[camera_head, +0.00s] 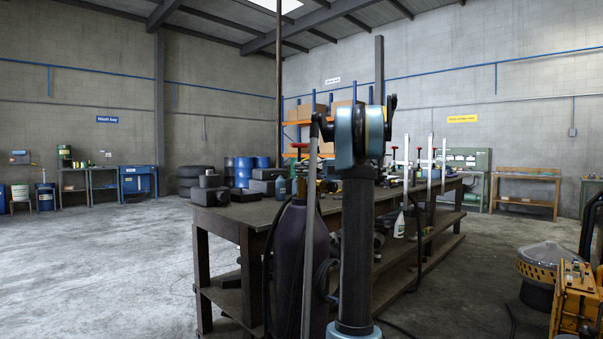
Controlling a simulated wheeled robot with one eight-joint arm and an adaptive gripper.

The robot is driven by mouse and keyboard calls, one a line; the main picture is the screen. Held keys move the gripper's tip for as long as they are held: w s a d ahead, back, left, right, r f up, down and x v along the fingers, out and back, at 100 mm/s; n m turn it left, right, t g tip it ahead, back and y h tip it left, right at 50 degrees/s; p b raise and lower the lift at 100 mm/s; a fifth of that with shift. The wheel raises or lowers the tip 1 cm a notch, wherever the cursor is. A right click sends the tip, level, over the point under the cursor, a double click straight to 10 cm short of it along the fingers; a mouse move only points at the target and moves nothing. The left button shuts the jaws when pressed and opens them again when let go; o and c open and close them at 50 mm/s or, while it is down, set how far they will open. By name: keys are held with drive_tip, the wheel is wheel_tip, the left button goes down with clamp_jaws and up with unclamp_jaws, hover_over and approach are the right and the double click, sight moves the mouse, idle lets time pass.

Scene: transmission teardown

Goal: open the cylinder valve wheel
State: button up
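A dark purple gas cylinder (288,262) stands upright at the near end of the workbench, left of my arm's upright link. A thin grey bar crosses in front of the cylinder and hides part of its body and neck. A small yellowish part shows behind the bar above the cylinder's shoulder. My arm's dark link and blue-grey joints fill the middle of the picture. I cannot make out my gripper or its fingers.
A long workbench (222,249) with dark metal parts on top runs back behind the cylinder. A dark hose hangs beside the cylinder. Yellow equipment (575,297) stands at the lower right. The concrete floor (110,265) on the left is open.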

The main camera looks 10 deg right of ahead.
sight(320, 169)
drive_tip(key=shift+o, duration=0.7)
drive_tip(key=shift+d, duration=0.1)
drive_tip(key=d, duration=0.7)
drive_tip(key=shift+s+d, duration=0.15)
drive_tip(key=shift+s, duration=0.05)
